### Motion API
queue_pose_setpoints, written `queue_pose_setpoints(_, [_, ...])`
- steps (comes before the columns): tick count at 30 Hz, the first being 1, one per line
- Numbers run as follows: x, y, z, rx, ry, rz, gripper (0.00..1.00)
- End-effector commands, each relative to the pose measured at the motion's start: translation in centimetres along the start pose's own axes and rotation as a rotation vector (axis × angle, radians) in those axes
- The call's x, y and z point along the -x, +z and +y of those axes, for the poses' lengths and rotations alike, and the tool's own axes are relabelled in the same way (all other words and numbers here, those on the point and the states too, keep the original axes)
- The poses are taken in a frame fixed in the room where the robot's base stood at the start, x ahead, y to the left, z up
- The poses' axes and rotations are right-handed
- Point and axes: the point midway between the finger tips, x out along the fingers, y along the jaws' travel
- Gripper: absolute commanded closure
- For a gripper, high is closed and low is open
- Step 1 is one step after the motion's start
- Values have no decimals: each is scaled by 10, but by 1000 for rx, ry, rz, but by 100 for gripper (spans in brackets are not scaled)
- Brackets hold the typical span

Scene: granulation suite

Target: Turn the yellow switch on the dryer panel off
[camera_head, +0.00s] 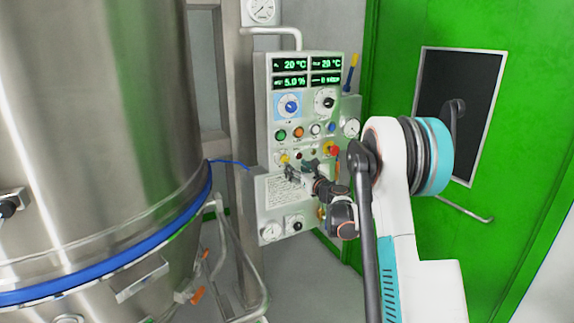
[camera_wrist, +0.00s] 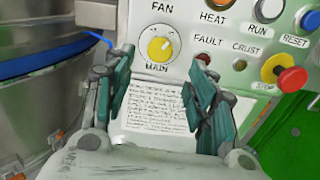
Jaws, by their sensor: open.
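The dryer panel (camera_head: 262,120) is a pale upright control panel in the middle of the head view. The yellow switch (camera_wrist: 160,48) is a round yellow knob on a white dial marked MAIN, below the word FAN, in the wrist view. It shows small in the head view (camera_head: 284,158), just up and left of my gripper. My gripper (camera_head: 292,172) is in front of the panel's lower half. In the wrist view my gripper (camera_wrist: 163,75) is open and empty, its two fingers apart, with the yellow knob showing between and above the fingertips. Whether the fingers touch the panel is unclear.
A red stop button (camera_wrist: 290,78) on a yellow base sits to the right of the knob. A red fault lamp (camera_wrist: 203,59) is nearer. A large steel vessel (camera_head: 90,130) stands at left, and a green door (camera_head: 510,130) is at right.

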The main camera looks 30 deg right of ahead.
Motion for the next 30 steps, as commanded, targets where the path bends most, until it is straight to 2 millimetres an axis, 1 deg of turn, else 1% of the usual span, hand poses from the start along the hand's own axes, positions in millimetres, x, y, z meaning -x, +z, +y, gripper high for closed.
queue_pose_setpoints(1, [-11, -3, 0, 0, 1, 0, 49])
queue_pose_setpoints(6, [-43, -2, 0, 1, 1, 0, 49])
queue_pose_setpoints(12, [-69, -1, 0, 1, 0, 0, 49])
queue_pose_setpoints(18, [-80, 0, 0, 2, 0, 0, 49])
queue_pose_setpoints(26, [-80, 0, 0, 2, 0, 0, 49])
queue_pose_setpoints(27, [-80, 0, 0, 2, 0, 0, 58])
queue_pose_setpoints(29, [-80, 0, 0, 2, 0, 0, 71])
queue_pose_setpoints(30, [-80, 0, 0, 2, 0, 0, 80])
